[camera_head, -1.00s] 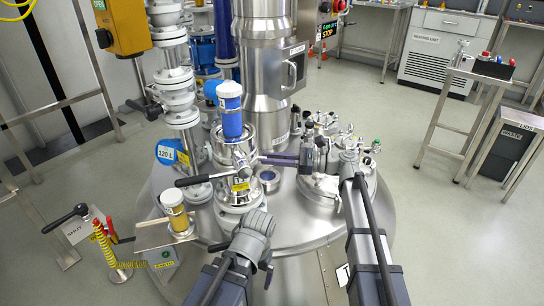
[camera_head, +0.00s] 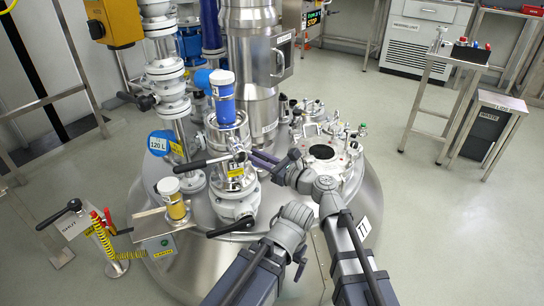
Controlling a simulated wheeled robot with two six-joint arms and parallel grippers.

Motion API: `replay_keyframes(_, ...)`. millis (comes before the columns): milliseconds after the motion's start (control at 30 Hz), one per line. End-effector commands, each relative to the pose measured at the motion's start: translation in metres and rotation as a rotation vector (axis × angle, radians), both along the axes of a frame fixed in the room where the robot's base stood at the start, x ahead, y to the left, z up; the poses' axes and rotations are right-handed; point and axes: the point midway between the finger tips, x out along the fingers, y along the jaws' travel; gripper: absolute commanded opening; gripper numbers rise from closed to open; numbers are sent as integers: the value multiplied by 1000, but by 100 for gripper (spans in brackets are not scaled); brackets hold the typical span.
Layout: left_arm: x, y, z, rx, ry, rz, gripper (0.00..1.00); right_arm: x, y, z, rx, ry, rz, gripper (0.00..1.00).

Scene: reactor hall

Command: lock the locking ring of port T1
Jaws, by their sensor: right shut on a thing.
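The port stack (camera_head: 232,190) on the vessel lid bears a yellow label, too small to read surely as T1. The locking ring is a metal band around its upper part, partly hidden, with a black-gripped lever (camera_head: 205,161) reaching left. My right gripper (camera_head: 257,158) comes in from the right with dark purplish fingers. It is shut at the ring's right side; the exact contact is too small to see. My left arm's wrist (camera_head: 290,218) is in front of the stack, low and to the right. Its jaws are hidden.
A blue canister (camera_head: 222,88) with a white cap tops the stack. A lower black lever (camera_head: 232,228) juts from the stack's base. An open round hatch (camera_head: 323,152) lies to the right, and a small yellow canister (camera_head: 174,200) to the left. Pipework stands behind.

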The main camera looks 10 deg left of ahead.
Motion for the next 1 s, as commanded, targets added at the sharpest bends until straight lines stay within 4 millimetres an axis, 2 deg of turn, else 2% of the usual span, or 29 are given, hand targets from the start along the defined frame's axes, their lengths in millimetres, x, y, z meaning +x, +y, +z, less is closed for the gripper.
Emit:
replay_keyframes(167,0,0,0,0,0,0,100,-3,10,0,-1,-1,-3,0)
replay_keyframes(533,0,0,0,0,0,0,100,-4,11,0,-1,-1,-3,0)
replay_keyframes(567,0,0,0,0,0,0,100,-4,11,0,-1,-1,-3,20)
replay_keyframes(800,0,0,0,0,0,0,100,-4,11,0,0,0,-3,47)
replay_keyframes(1000,0,0,0,0,0,0,100,-3,10,0,0,0,-4,48)
